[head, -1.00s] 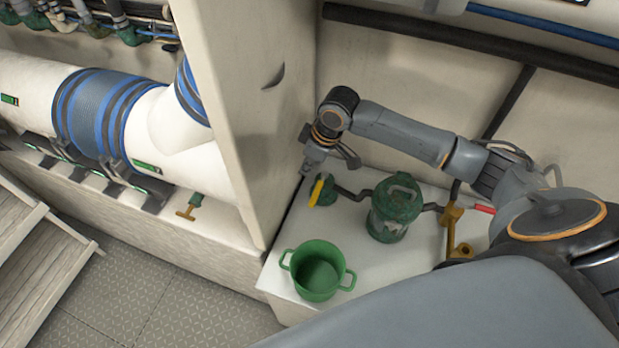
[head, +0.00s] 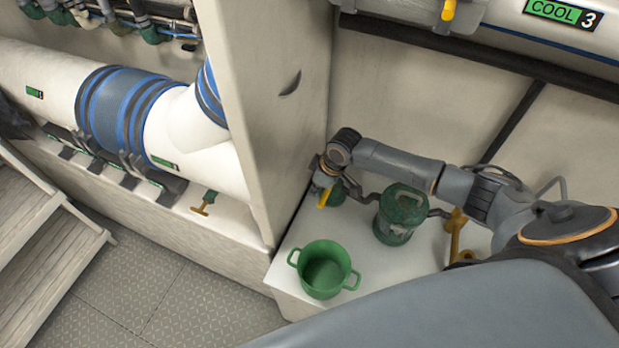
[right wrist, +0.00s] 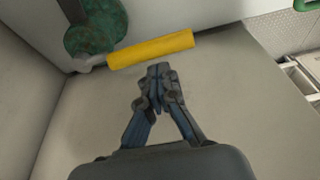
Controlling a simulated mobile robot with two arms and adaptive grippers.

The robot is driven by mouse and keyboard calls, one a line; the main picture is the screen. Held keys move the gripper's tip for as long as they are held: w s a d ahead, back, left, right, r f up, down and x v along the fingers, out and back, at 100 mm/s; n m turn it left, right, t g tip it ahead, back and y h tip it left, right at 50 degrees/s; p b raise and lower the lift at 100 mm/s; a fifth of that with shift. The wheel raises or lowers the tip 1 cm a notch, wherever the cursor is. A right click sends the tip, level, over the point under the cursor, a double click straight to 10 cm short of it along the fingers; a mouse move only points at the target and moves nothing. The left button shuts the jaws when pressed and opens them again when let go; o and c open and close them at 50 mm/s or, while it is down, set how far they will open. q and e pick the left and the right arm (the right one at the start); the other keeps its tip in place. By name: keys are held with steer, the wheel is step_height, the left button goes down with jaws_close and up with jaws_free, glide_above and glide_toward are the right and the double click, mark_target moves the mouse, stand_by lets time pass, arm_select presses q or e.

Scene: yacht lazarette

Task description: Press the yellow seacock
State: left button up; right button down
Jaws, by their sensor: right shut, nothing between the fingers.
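The yellow seacock's handle (head: 324,198) sticks out from its green body (head: 338,192) on the white bench, by the partition wall. In the right wrist view the handle (right wrist: 150,50) is a plain yellow bar lying across the picture, joined to the worn green body (right wrist: 95,30). My right gripper (head: 320,185) is at the handle and hides part of it in the head view. In the right wrist view its closed fingertips (right wrist: 158,70) hold nothing and point at the bar's middle, very close. I cannot tell whether they touch. My left gripper is not in view.
A green strainer (head: 400,213) stands right of the seacock, with a brass-coloured fitting (head: 455,235) beyond it. A green pot (head: 324,268) sits at the bench front. Another yellow-handled valve (head: 448,10) is high up. White pipework (head: 180,125) runs left of the partition.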

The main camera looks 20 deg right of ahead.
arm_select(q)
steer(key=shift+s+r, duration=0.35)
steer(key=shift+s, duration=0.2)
arm_select(e)
steer(key=shift+s+d+r, duration=0.15)
steer(key=shift+s+d, duration=0.25)
steer(key=shift+s, duration=0.2)
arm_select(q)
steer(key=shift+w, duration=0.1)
arm_select(e)
steer(key=shift+d, duration=0.1)
